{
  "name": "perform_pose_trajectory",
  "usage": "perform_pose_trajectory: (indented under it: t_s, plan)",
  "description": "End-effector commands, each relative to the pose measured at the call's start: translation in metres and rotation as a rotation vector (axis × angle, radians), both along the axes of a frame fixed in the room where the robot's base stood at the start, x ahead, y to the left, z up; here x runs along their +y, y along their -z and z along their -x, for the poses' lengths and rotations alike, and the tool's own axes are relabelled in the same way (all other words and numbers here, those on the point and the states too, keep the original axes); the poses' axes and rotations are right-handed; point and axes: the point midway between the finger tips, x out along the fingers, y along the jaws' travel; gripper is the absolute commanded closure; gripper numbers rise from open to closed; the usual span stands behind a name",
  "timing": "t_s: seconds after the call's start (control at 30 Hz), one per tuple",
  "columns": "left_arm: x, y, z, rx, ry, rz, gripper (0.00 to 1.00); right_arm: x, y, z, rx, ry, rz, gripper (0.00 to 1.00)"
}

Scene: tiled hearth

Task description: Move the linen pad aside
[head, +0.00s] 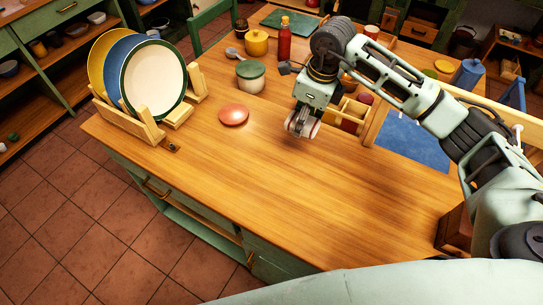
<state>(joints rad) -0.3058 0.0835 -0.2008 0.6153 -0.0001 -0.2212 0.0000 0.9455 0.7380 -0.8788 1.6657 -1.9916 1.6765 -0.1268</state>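A flat blue piece (405,138), which looks like cloth and may be the linen pad, lies at the right of the wooden table, partly hidden by my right arm. A wooden frame borders it on its left side. My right gripper (302,127) points down over the middle of the table, left of the blue piece and apart from it. Its fingers are small and seen at an angle, so I cannot tell whether they are open or shut. My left gripper is not in view.
A wooden rack (130,122) holds upright plates at the left. A reddish disc (233,115) lies near a lidded green-and-cream pot (250,78). A red bottle (284,42) and a yellow pot (257,43) stand farther back. The front of the table (300,200) is clear.

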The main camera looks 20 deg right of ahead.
Motion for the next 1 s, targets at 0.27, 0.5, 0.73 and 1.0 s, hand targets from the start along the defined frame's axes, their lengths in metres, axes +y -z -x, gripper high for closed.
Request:
perform_pose_trajectory:
  t_s: [0.27, 0.5, 0.73, 1.0]
  plan:
    - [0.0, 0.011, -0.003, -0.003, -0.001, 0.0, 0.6, 0.035, 0.027, -0.012, 0.002, 0.058, -0.005, 0.79]
    - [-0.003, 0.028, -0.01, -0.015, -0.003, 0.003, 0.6, 0.086, 0.059, -0.026, 0.001, 0.058, -0.004, 0.8]
    - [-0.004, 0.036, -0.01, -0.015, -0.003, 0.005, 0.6, 0.11, 0.072, -0.033, 0.0, 0.06, -0.002, 0.79]
    - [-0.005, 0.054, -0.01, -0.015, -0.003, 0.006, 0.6, 0.111, 0.105, -0.032, 0.004, 0.06, -0.001, 0.79]
